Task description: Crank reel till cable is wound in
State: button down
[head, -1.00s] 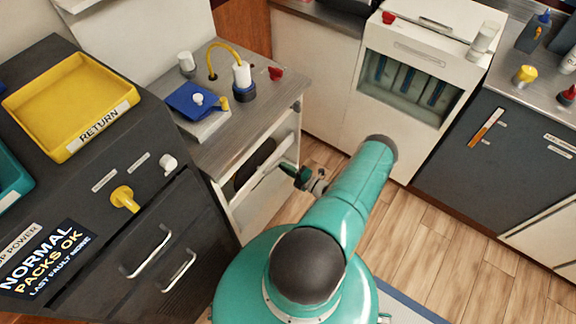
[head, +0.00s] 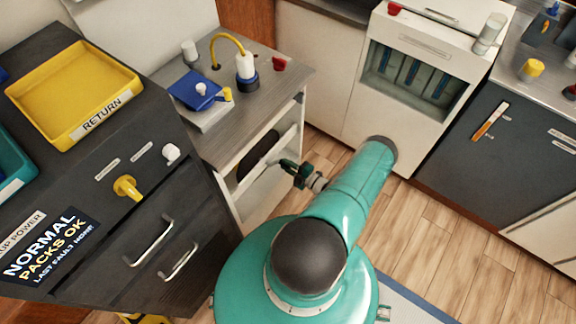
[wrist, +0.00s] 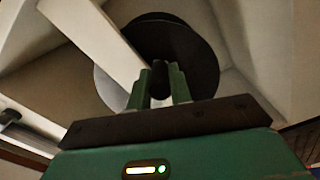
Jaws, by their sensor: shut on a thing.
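The reel (head: 258,150) is a dark round disc inside the open-fronted bay under the grey counter. In the wrist view the reel (wrist: 185,48) fills the space just beyond my fingers, with a pale disc edge behind it. My gripper (head: 285,165) reaches into the front of the bay. In the wrist view my gripper (wrist: 159,88) has its two green fingers closed around a small dark grip (wrist: 159,70) in front of the reel, which looks like the crank handle. A yellow cable (head: 228,36) arches on the counter from a hole to a white, blue-based plug.
A pale bar (wrist: 95,35) crosses the bay close to my fingers. A blue-lidded box (head: 195,90) and a red knob (head: 279,64) sit on the counter. A dark cabinet with a yellow return tray (head: 75,85) stands left. Wooden floor is clear at right.

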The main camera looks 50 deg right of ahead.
jog(key=c, duration=1.3)
grip_release()
jog(key=shift+o, duration=0.2)
jog(key=s, duration=1.4)
jog(key=shift+d, duration=0.2)
